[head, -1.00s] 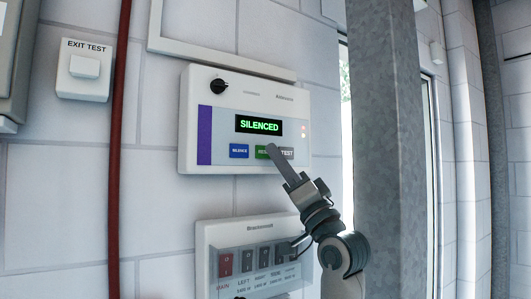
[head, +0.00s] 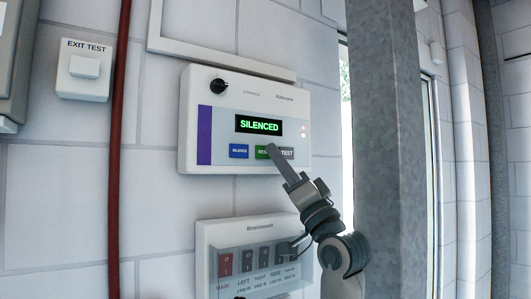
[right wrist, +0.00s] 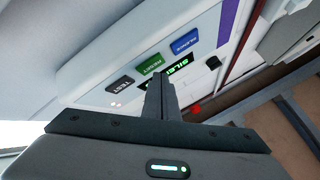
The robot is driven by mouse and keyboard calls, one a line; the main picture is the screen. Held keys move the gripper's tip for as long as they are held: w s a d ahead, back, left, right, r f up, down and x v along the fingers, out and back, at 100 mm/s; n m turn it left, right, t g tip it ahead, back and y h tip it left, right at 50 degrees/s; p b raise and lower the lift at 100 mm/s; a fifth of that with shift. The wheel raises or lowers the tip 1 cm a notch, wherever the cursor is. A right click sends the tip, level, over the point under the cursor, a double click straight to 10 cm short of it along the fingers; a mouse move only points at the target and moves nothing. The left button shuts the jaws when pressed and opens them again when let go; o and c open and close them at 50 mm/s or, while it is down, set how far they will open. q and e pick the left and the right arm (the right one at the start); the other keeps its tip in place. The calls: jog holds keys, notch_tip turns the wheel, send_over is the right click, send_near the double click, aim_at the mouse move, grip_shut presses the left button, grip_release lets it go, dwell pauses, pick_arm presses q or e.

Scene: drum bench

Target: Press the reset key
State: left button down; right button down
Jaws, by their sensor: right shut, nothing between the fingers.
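The white wall panel (head: 188,130) has a green-lit display (head: 259,125) reading SILENCED. Below it sit a blue SILENCE key (head: 239,151), the green reset key (head: 261,152) and a grey TEST key (head: 288,153). My right gripper (head: 272,149) is shut and empty. In the head view its fingertips overlap the right part of the reset key. In the right wrist view the whole reset key (right wrist: 150,64) shows just beyond the fingertips (right wrist: 160,78); I cannot tell whether they touch it. My left gripper is not in view.
A switch box (head: 204,250) with a red main switch (head: 225,264) is below the panel. A black knob (head: 218,87) is at the panel's upper left. An EXIT TEST box (head: 84,72), a red pipe (head: 118,170) and a grey post (head: 385,130) flank the panel.

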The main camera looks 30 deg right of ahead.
jog(key=shift+w, duration=0.6)
dwell(0.6)
jog(key=shift+s, duration=0.55)
jog(key=shift+s, duration=0.15)
jog(key=s, duration=0.5)
jog(key=shift+s+d, duration=0.2)
jog(key=shift+s, duration=0.2)
dwell(0.4)
